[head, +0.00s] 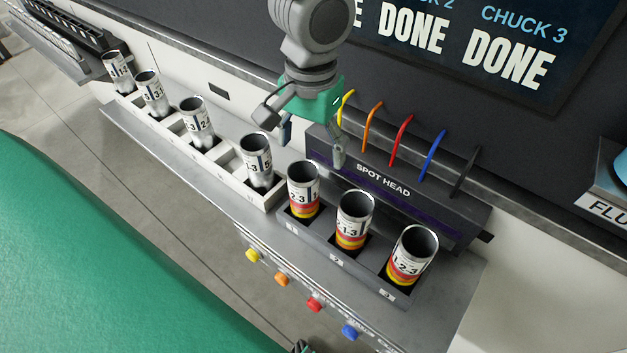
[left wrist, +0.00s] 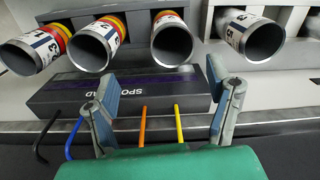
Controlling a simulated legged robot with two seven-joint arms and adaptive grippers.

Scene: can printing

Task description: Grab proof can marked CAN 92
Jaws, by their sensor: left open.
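Three printed cans with red and yellow bands stand in the dark numbered holder: can in slot 1 (head: 304,190), can in slot 2 (head: 353,220), can in slot 3 (head: 411,256). Several white-and-black cans, one of them the nearest white can (head: 257,162), stand in the pale rack to the left. I cannot read CAN 92 on any label. My left gripper (head: 312,146) is open and empty above the spot head, behind the slot 1 can. In the left wrist view the slot 1 can (left wrist: 172,40) shows beyond the open fingers. A dark bit at the head view's bottom edge may be my right gripper.
The spot head block (head: 384,182) with coloured hoses (head: 401,140) stands behind the printed cans. The pale rack (head: 228,172) runs left, with empty slots between cans. Coloured buttons (head: 282,279) line the front edge. A dark DONE screen (head: 480,45) is behind.

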